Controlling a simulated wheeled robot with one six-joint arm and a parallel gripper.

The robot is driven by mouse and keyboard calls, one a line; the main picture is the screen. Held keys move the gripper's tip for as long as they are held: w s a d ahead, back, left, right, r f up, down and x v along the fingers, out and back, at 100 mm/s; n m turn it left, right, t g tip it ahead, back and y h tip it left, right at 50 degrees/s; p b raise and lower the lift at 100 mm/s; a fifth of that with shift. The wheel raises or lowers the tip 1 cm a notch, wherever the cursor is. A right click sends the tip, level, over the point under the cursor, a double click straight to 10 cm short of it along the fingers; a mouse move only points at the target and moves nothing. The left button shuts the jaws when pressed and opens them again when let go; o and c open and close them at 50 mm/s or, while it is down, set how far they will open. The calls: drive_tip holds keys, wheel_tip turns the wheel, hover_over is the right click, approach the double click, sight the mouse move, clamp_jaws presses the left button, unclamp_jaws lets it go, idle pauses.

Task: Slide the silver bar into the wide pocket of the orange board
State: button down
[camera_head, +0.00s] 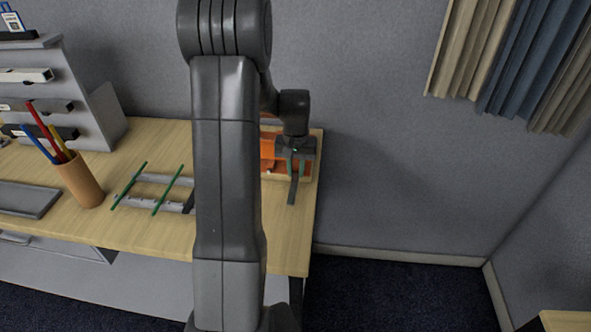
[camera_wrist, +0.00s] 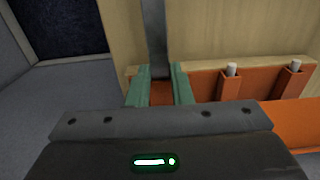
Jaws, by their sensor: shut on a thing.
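My gripper (camera_head: 295,170) is at the right end of the table, its two green fingers pointing down. It is shut on the silver bar (camera_head: 292,191), which looks dark grey and sticks out below the fingers toward the table's front. In the wrist view the bar (camera_wrist: 155,35) runs up from between the fingers (camera_wrist: 158,78). The orange board (camera_head: 267,148) is partly hidden by my arm and gripper. In the wrist view the board (camera_wrist: 205,86) shows right of the fingers, with orange also between them. I cannot tell whether the bar touches the board or where the wide pocket is.
Two white-tipped pegs (camera_wrist: 231,70) stand at the board. A grey rack with green rods (camera_head: 150,190), a pencil cup (camera_head: 82,182) and a grey shelf unit (camera_head: 90,110) are to the left. The table's right edge (camera_head: 315,190) is close to my gripper.

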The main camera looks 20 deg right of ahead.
sight(296, 174)
drive_tip(key=c, duration=1.2)
unclamp_jaws()
drive_tip(key=shift+r, duration=0.15)
wheel_tip(296, 174, up, 14)
drive_tip(key=b, duration=0.1)
drive_tip(key=shift+f, duration=0.2)
drive_tip(key=shift+c, duration=0.5)
